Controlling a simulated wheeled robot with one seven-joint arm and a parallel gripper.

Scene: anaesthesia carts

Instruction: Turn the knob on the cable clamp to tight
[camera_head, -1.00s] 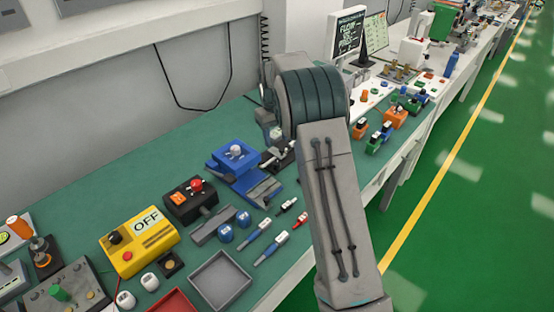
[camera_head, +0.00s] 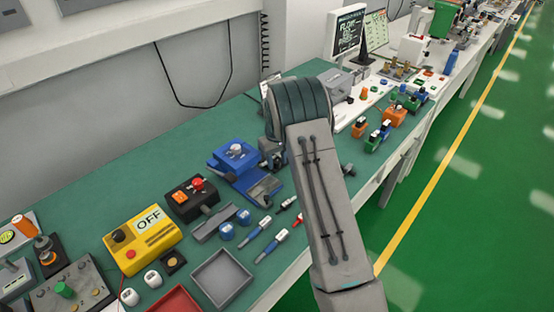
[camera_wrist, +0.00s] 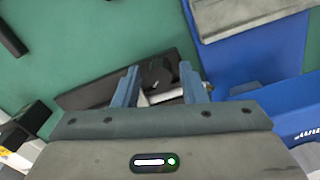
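The cable clamp appears to be the dark bar (camera_wrist: 82,95) with a round dark knob (camera_wrist: 158,72) in the wrist view. A pale metal part shows just below the knob. My gripper (camera_wrist: 160,78) is open, with one blue-grey finger on each side of the knob. A gap shows between the knob and the fingers; I cannot tell how deep they reach around it. In the head view my arm covers most of the clamp, and the fingertips cannot be made out. The knob's setting cannot be read.
A blue fixture (camera_head: 235,155) with a grey plate stands left of my gripper; its blue body (camera_wrist: 265,65) is close in the wrist view. A black box with a red button (camera_head: 195,197), a yellow OFF box (camera_head: 143,240) and a grey tray (camera_head: 221,279) lie nearer.

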